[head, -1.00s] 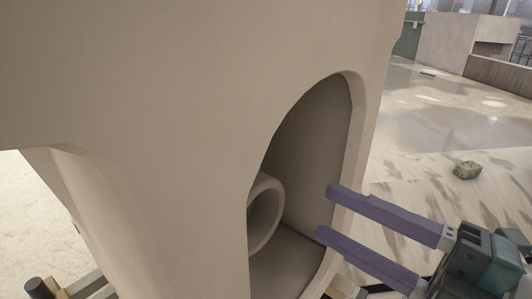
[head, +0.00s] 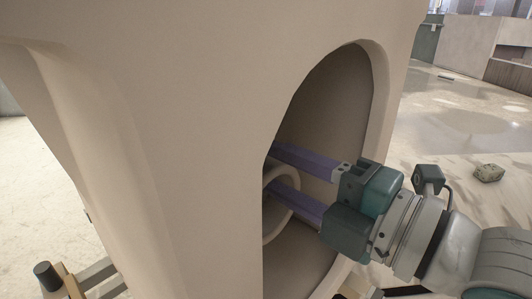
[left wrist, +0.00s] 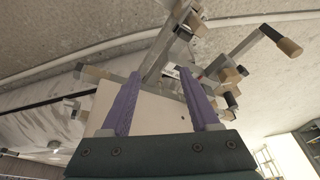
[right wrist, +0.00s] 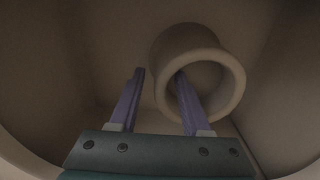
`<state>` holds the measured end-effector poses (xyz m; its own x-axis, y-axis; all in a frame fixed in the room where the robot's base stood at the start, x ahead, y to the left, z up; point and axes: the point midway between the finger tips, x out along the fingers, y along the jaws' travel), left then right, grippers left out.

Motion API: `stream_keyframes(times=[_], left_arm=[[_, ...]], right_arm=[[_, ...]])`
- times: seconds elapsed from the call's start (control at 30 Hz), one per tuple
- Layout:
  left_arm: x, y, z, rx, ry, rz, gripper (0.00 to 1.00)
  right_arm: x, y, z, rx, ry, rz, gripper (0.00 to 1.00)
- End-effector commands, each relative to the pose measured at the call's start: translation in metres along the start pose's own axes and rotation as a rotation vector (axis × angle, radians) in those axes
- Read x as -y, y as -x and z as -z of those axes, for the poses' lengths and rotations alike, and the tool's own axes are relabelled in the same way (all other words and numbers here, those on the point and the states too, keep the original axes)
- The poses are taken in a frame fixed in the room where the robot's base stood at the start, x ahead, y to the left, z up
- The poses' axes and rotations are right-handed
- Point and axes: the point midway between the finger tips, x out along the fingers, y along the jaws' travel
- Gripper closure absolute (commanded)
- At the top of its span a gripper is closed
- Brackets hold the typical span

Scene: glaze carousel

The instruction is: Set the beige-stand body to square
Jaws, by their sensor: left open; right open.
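A large beige body (head: 200,130) fills the left and middle of the head view, very close. It has a tall rounded opening in its right side, with a beige ring-like tube (head: 287,208) inside. My right gripper (head: 272,165) reaches into this opening, open. In the right wrist view the tube (right wrist: 236,82) is just ahead. The left finger is beside the tube, and the right finger overlaps its mouth; contact is unclear. My left gripper (left wrist: 162,82) is open in the left wrist view, facing metal bars with tan ends (left wrist: 165,50). I cannot identify a separate stand.
A pale flat panel (left wrist: 150,105) shows between my left fingers. A dark-knobbed bar (head: 47,273) is at the lower left of the head view. A small stone block (head: 489,173) lies on the floor at right. The floor beyond is mostly open.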

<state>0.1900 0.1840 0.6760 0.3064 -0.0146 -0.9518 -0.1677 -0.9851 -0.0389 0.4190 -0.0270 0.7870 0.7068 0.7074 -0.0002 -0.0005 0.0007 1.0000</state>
Motion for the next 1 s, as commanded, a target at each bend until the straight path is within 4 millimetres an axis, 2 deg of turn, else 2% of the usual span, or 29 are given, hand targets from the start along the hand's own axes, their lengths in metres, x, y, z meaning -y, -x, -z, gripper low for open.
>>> stream_keyframes(times=[0.1, 0.53, 1.0], left_arm=[[-0.0002, 0.0002, 0.0, 0.0, 0.0, -0.001, 0.38], [-0.0026, 0.0003, 0.0005, -0.001, 0.009, -0.008, 0.38], [-0.0026, 0.0003, 0.0005, -0.001, 0.008, -0.008, 0.38]], right_arm=[[0.0, 0.0002, 0.0001, 0.0, 0.0, 0.0, 0.53], [0.0, 0.0006, 0.0, 0.0, -0.001, 0.0, 1.0], [-0.0004, 0.0005, 0.0001, 0.0, -0.001, -0.001, 1.0]])
